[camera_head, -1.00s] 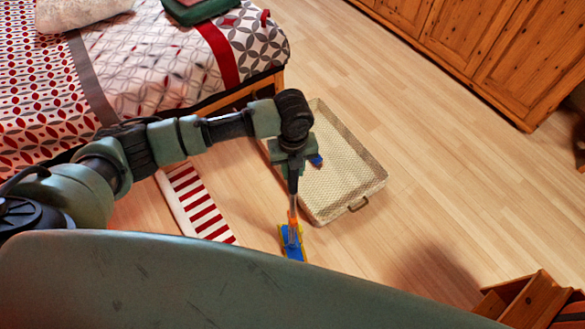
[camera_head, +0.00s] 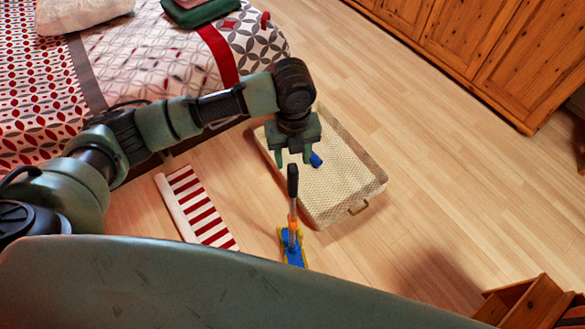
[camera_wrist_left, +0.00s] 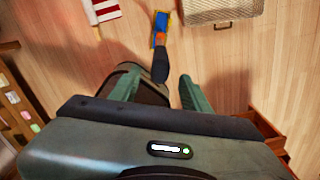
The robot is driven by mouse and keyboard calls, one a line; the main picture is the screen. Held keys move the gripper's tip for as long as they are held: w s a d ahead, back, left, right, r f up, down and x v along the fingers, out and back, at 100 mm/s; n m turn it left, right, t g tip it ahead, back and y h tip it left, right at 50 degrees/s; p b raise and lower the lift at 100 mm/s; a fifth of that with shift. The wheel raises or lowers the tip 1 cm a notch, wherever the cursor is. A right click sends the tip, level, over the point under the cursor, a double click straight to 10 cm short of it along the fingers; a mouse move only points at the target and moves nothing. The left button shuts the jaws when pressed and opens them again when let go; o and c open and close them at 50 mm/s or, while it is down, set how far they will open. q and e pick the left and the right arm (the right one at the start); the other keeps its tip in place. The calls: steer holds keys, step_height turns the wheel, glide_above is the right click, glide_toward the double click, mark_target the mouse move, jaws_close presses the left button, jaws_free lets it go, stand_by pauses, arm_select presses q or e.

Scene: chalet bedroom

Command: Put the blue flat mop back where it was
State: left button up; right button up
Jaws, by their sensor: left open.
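The blue flat mop (camera_head: 292,235) stands upright on the wooden floor, its blue head flat on the boards and its dark-tipped handle rising. It is left of the near end of the wire-mesh tray. My left gripper (camera_head: 294,158) is open, above and just behind the handle's top in the head view, apart from it. In the left wrist view the mop (camera_wrist_left: 161,58) has its dark handle end toward the space between the open fingers (camera_wrist_left: 158,92), with nothing held. My right gripper is not in view.
A mesh tray (camera_head: 351,202) lies on the floor with a small blue object (camera_head: 316,160) in it. A red-and-white striped item (camera_head: 199,208) lies to the left. A bed (camera_head: 150,60) is at upper left, wooden cabinets (camera_head: 500,50) at upper right. The floor right of the tray is clear.

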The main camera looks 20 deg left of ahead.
arm_select(q)
step_height(320, 180, up, 5)
steer(key=shift+f, duration=0.1)
stand_by(0.6)
